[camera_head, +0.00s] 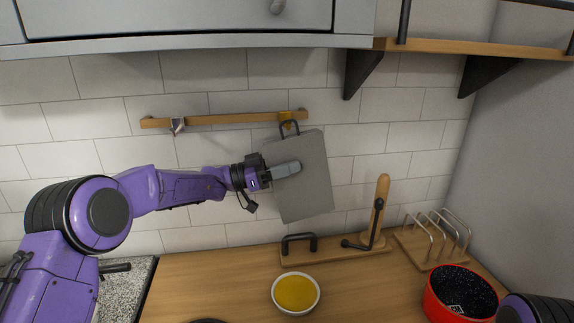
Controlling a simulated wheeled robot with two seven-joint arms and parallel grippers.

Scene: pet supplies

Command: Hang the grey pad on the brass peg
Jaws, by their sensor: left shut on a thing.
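The grey pad (304,195) is a flat, slightly tilted square in front of the tiled wall, with a dark loop (283,130) at its top edge. My left gripper (287,170) is shut on the pad, its grey finger lying across the pad's upper left face. The brass peg (287,117) is on the right part of the wooden wall rail (230,119). The loop is right at the peg, overlapping it in the picture; I cannot tell whether it is over the peg. My right gripper is out of view; only a purple part of my arm shows at the lower right.
A silver peg (178,126) is on the rail's left part. Below, the wooden counter (220,285) holds a wooden stand (381,205) with black fittings, a wire rack (437,240), a yellow-filled bowl (296,292) and a red pot (461,293). A cabinet and shelf hang above.

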